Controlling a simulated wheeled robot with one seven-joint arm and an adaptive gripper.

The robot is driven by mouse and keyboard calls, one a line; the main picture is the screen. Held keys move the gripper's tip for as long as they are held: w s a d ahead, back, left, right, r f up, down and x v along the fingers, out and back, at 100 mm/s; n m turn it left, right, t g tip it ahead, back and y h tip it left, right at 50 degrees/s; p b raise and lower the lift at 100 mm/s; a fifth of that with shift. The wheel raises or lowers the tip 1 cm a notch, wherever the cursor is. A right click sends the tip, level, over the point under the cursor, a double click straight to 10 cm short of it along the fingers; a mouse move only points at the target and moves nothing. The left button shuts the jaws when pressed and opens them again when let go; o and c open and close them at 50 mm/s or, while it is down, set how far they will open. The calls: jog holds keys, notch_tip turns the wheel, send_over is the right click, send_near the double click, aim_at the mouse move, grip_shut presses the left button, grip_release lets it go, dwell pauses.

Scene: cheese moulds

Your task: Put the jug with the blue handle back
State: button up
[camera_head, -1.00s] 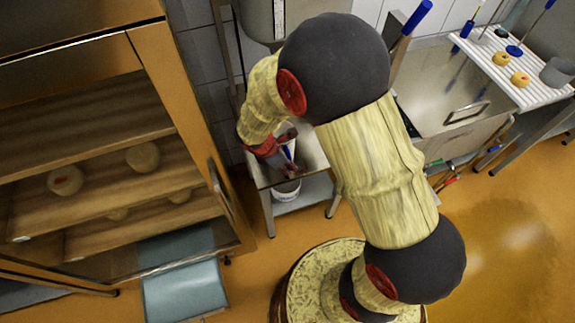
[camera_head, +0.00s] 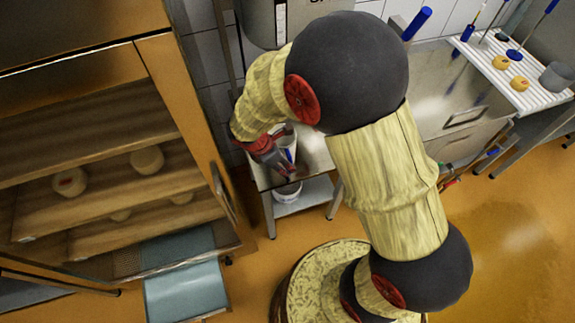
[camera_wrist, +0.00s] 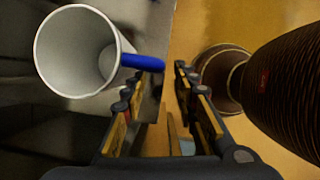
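The white jug (camera_head: 287,140) with the blue handle stands on a small steel table (camera_head: 316,163) below the wall. In the wrist view the jug (camera_wrist: 62,62) is at the upper left, with its round mouth towards the camera, and looks empty. Its blue handle (camera_wrist: 140,62) points right, its end by the tip of my left-hand finger; I cannot tell whether they touch. My gripper (camera_wrist: 166,70) is open, with a clear gap between its fingers. In the head view my gripper (camera_head: 284,172) is beside the jug and hides part of it.
A white bucket (camera_head: 287,191) stands on the shelf under the small table. A wooden cabinet (camera_head: 190,110) with cheeses on its shelves is to the left. A steel vat (camera_head: 465,115) is to the right, beside a white ribbed table (camera_head: 535,92) with moulds. A steel container hangs above.

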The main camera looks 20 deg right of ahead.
jog(key=s+d+r+m+t+y, duration=0.15)
jog(key=r+m, duration=0.25)
jog(key=r, duration=0.5)
jog(key=s+d+r+m+y, duration=0.1)
jog(key=s+r+m, duration=0.3)
jog(key=r, duration=0.5)
jog(key=s+d+r+m+t+y, duration=0.1)
jog(key=s+r+m+t+y, duration=0.1)
jog(key=s+r+m, duration=0.8)
jog(key=shift+s+r+m+t, duration=0.35)
jog(key=shift+r+m+t, duration=0.35)
jog(key=shift+m, duration=0.3)
jog(key=shift+f, duration=0.45)
